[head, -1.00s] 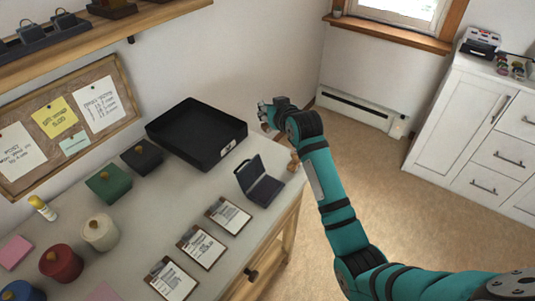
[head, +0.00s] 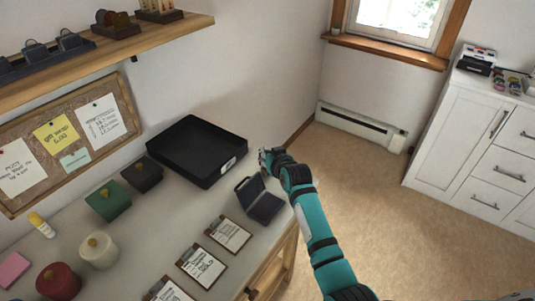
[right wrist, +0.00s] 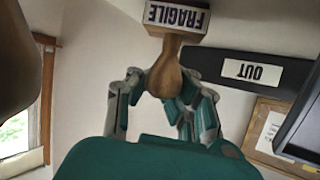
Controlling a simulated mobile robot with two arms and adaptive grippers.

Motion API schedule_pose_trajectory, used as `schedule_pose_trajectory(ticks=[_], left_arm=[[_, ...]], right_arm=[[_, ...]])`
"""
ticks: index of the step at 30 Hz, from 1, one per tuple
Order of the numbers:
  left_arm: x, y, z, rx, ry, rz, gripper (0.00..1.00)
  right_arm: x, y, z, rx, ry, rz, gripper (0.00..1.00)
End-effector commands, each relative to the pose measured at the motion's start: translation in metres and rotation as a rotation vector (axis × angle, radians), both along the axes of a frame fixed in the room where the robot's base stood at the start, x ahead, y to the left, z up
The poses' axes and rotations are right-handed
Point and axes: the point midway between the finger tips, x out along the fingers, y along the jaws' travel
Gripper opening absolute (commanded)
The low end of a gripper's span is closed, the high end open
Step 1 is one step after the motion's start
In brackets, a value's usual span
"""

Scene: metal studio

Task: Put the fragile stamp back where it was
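The fragile stamp shows in the right wrist view, with a turned wooden handle (right wrist: 165,78) and a block with a FRAGILE label (right wrist: 176,15), upside down there and cut off by the top edge. My right gripper (right wrist: 163,84) has a finger on each side of the handle's rounded end; I cannot tell whether both fingers press on it. In the head view my right gripper (head: 268,158) is above the table's far right corner, behind an open dark case (head: 262,200). The stamp is hidden there. My left gripper is not in view.
A black tray (head: 238,168) stands behind the case; its OUT label (right wrist: 252,72) shows in the right wrist view. A shelf (head: 165,35) with small racks hangs above.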

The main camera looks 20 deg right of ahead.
Motion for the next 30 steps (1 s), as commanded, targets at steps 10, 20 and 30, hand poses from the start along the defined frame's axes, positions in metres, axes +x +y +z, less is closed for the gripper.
schedule_pose_trajectory(ticks=[10,20,30], left_arm=[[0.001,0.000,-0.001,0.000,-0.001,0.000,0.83],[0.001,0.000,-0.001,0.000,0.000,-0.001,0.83],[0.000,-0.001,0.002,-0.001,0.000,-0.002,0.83]], right_arm=[[0.000,0.000,-0.003,-0.001,0.000,0.000,0.12],[0.000,0.000,-0.003,0.000,0.000,0.000,0.38],[-0.013,-0.001,0.007,-0.001,-0.001,-0.001,0.38]])
